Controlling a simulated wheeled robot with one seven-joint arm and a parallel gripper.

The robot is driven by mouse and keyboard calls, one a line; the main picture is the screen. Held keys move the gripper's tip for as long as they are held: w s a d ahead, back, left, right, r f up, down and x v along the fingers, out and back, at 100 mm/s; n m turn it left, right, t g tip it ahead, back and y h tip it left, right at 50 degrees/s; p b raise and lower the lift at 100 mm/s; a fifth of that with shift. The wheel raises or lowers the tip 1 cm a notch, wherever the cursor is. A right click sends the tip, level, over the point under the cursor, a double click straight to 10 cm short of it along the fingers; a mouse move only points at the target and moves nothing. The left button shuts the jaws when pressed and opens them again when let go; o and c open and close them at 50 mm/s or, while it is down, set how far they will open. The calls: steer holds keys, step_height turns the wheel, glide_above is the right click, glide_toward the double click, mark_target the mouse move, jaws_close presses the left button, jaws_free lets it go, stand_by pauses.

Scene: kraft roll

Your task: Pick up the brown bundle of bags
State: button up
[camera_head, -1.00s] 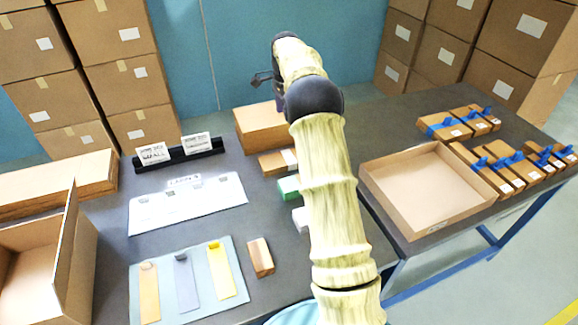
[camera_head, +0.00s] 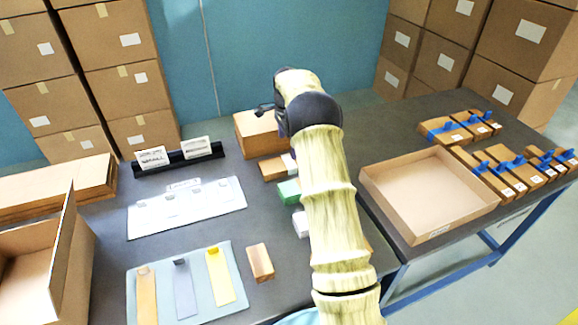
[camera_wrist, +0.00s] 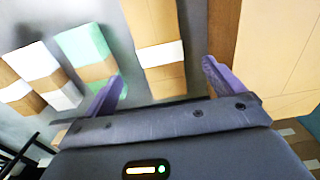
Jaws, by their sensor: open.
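The brown bundle of bags (camera_head: 272,168), with a white band around it, lies on the dark table just in front of a brown box. In the wrist view the brown bundle (camera_wrist: 153,25) runs up from between the fingers of my gripper (camera_wrist: 160,88), and its white band shows crosswise. My gripper is open and empty, with one finger to each side of the bundle in the picture. I cannot tell how high it is above the bundle. In the head view the wrist hides most of my gripper (camera_head: 264,108).
A green bundle (camera_head: 287,191) and a white bundle (camera_head: 300,224) lie near the brown one. The brown box (camera_head: 258,135) stands close behind it. An open carton tray (camera_head: 425,195) is at right. A mat with colored strips (camera_head: 140,270) lies front left.

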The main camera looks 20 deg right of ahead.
mark_target(289, 161)
steer(key=shift+f, duration=1.8)
steer(key=f, duration=0.5)
steer(key=shift+d+f, duration=0.1)
steer(key=shift+d, duration=0.1)
steer(key=c, duration=1.2)
step_height(289, 161, up, 10)
steer(key=shift+r, duration=0.1)
